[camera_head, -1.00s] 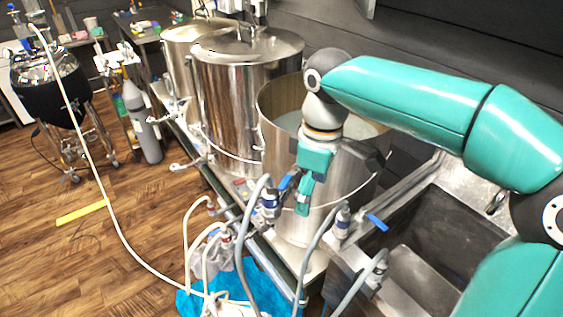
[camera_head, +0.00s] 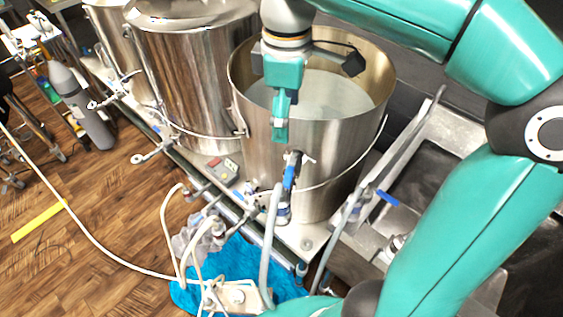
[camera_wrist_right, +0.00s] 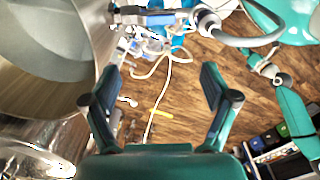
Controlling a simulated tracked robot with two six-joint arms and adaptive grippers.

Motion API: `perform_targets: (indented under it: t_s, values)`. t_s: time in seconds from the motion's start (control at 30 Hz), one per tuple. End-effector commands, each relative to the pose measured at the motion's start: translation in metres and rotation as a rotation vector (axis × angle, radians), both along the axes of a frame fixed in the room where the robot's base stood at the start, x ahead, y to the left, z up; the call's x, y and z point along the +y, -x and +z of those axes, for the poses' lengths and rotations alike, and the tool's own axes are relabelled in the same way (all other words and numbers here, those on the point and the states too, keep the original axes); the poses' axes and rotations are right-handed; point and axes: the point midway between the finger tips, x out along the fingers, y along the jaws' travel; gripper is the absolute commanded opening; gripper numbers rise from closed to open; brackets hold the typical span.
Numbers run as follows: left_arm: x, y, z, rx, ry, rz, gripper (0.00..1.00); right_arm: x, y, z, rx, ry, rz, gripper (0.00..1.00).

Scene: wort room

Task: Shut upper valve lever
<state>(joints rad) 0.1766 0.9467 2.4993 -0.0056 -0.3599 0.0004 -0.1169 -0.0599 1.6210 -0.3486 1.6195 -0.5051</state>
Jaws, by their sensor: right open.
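The upper valve with its blue lever (camera_head: 290,172) is on the front of the open steel kettle (camera_head: 345,160), low on its wall. The lever stands close to upright in the head view. My right gripper (camera_head: 280,128) is above the lever, in front of the kettle wall, with a small gap showing between them. In the wrist view my right gripper (camera_wrist_right: 162,80) is open, its two fingers wide apart with nothing between them. Valve and hose parts (camera_wrist_right: 205,20) show beyond the fingertips at the top. My left gripper is not identifiable.
Another blue lever (camera_head: 387,197) is beside the sink, to the right. Grey and white hoses run down to a pump (camera_head: 238,297) on a blue cloth (camera_head: 185,297). A closed steel kettle (camera_head: 190,75) stands left. Open wooden floor (camera_head: 110,215) lies at left.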

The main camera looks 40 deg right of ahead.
Motion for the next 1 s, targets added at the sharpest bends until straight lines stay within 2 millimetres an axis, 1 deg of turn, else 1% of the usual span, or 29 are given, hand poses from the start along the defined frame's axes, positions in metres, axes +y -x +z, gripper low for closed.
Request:
perform_targets:
  t_s: [0.03,0.17,0.5,0.6,0.7,0.8,1.0]
  values:
    - [0.000,0.000,-0.002,0.000,0.000,0.000,0.44,-0.001,0.001,-0.009,0.004,0.000,-0.002,0.85]
    - [0.000,0.000,-0.004,0.000,0.000,0.000,0.44,-0.001,0.002,-0.033,0.005,0.000,-0.004,0.85]
    - [0.000,0.000,-0.007,-0.001,0.000,0.000,0.44,-0.001,0.003,-0.106,0.007,-0.001,-0.004,0.85]
    - [0.000,0.000,-0.007,-0.001,0.000,0.000,0.44,-0.001,0.002,-0.124,0.005,0.000,-0.004,0.85]
    - [0.000,0.000,-0.008,-0.001,0.000,0.000,0.44,-0.001,0.002,-0.138,0.004,-0.001,-0.004,0.85]
    - [0.000,0.000,-0.008,-0.001,0.000,0.000,0.44,-0.001,0.002,-0.147,0.003,0.000,-0.004,0.85]
    - [0.000,0.000,-0.008,-0.001,0.000,0.000,0.44,-0.001,0.002,-0.154,0.001,-0.001,-0.004,0.85]
